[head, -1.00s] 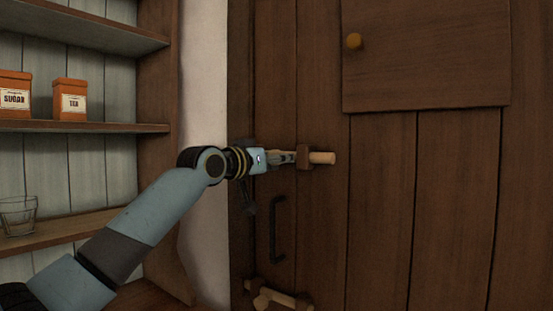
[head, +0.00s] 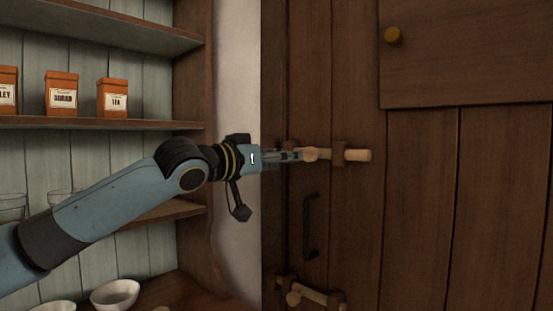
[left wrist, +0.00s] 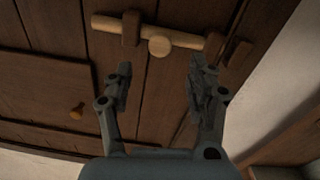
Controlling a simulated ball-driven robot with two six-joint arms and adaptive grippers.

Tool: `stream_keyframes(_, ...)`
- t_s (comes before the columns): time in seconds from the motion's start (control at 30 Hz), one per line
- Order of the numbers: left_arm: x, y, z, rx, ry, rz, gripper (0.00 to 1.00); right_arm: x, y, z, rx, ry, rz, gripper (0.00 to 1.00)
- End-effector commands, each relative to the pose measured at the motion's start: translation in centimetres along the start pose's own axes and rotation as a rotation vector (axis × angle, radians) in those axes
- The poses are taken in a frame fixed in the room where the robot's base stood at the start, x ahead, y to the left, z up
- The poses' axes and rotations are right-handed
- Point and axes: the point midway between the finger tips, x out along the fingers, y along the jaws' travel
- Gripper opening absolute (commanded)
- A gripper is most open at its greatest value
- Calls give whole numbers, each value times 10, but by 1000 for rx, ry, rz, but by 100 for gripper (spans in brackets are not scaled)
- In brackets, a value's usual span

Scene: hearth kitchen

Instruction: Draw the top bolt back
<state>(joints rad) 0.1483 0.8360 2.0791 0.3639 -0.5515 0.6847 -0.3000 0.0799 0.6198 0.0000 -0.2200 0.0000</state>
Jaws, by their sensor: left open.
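The top bolt (head: 357,155) is a pale wooden rod lying level across the dark plank door, held by dark brackets. Its right end sticks out past the right bracket (head: 340,154). Its round knob (head: 312,154) shows just beyond my left gripper (head: 296,155). In the left wrist view the rod (left wrist: 185,38) crosses the top, with the knob (left wrist: 159,46) facing me. My left gripper's fingers (left wrist: 160,76) are spread apart and empty. The knob lies ahead of the gap between them, not gripped. My right gripper is not in view.
A lower bolt (head: 312,293) and a black pull handle (head: 309,226) are on the door below. Shelves with orange tins (head: 112,98) and a white bowl (head: 115,294) stand left.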

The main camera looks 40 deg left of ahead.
Motion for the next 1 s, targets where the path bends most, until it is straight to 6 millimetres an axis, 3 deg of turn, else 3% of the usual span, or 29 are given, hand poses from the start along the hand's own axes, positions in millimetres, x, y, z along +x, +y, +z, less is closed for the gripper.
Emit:
stream_keyframes(0.23,-16,2,0,1,-1,7,57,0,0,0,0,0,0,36)
stream_keyframes(0.83,-17,2,3,-4,-3,7,57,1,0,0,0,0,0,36)
stream_keyframes(0.93,-18,1,28,-27,-21,5,57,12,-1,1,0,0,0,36)
stream_keyframes(1.0,-18,-4,63,-74,-49,-10,57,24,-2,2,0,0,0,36)
